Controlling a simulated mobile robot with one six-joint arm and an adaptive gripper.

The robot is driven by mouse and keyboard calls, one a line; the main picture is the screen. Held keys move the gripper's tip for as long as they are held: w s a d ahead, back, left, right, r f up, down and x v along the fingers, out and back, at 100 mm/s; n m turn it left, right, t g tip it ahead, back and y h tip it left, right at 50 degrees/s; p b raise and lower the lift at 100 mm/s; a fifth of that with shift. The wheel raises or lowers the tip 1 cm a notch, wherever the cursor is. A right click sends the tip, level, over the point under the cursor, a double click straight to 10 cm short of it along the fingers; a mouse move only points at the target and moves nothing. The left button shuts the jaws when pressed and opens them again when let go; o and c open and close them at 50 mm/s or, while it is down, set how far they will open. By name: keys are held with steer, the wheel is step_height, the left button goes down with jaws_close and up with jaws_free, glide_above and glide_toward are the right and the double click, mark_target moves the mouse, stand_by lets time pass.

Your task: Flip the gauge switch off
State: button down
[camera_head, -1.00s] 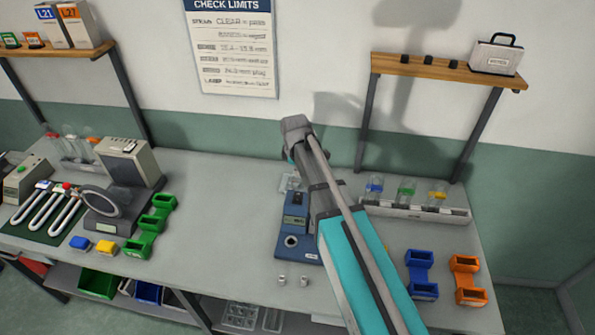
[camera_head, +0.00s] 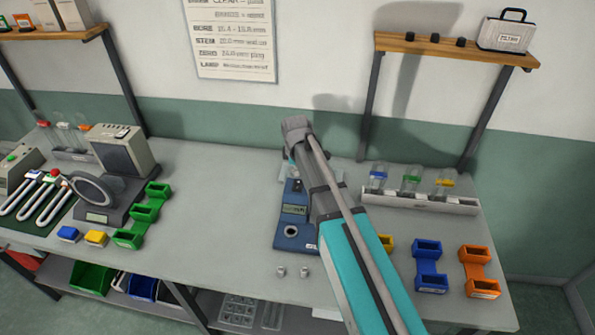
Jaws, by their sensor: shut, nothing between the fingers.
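A blue gauge unit (camera_head: 295,234) stands on the bench, with a small display and a round hole in its front part. Its right side is covered by my arm, and I cannot make out its switch. My gripper (camera_head: 294,178) is at the unit's far end, below my grey wrist. Only a small part of it shows, and the wrist and arm hide most of it. It looks shut and empty. I cannot tell whether it touches the unit.
Two small metal pieces (camera_head: 293,271) lie in front of the unit. Green bins (camera_head: 144,213) and a grey device with a ring (camera_head: 99,194) stand left. A white rack with vials (camera_head: 421,202), blue bins (camera_head: 429,265) and orange bins (camera_head: 478,270) stand right. The bench left of the unit is clear.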

mark_target(297, 181)
steer(key=shift+w+d+f+b, duration=0.1)
steer(key=shift+w+f+b, duration=0.05)
steer(key=shift+f+b, duration=0.8)
steer(key=shift+w+f+b, duration=0.1)
steer(key=shift+f+b, duration=0.65)
steer(key=shift+f, duration=0.3)
